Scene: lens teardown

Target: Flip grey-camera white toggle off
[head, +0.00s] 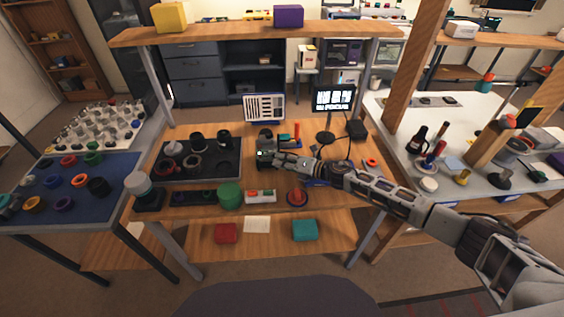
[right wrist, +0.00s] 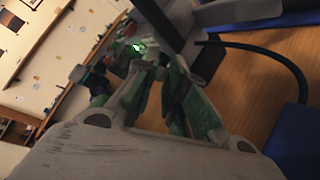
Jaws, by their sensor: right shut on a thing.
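The dark grey camera (head: 264,143) stands near the middle of the wooden bench in the head view. A small white spot (head: 261,153) shows low on its front; I cannot tell if this is the toggle. My right gripper (head: 277,159) reaches in from the right, its fingertips at the camera's lower right side. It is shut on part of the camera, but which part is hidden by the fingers. In the right wrist view the greenish fingers (right wrist: 162,75) are close together, with a small green light (right wrist: 138,46) beyond them. My left gripper is not in view.
A dark tray (head: 228,172) with lens parts lies left of the camera. A green round container (head: 230,194) and a red-topped disc (head: 297,198) stand at the front. A lit display (head: 333,98) and a striped panel (head: 264,107) stand behind. An orange upright object (head: 297,132) is close by.

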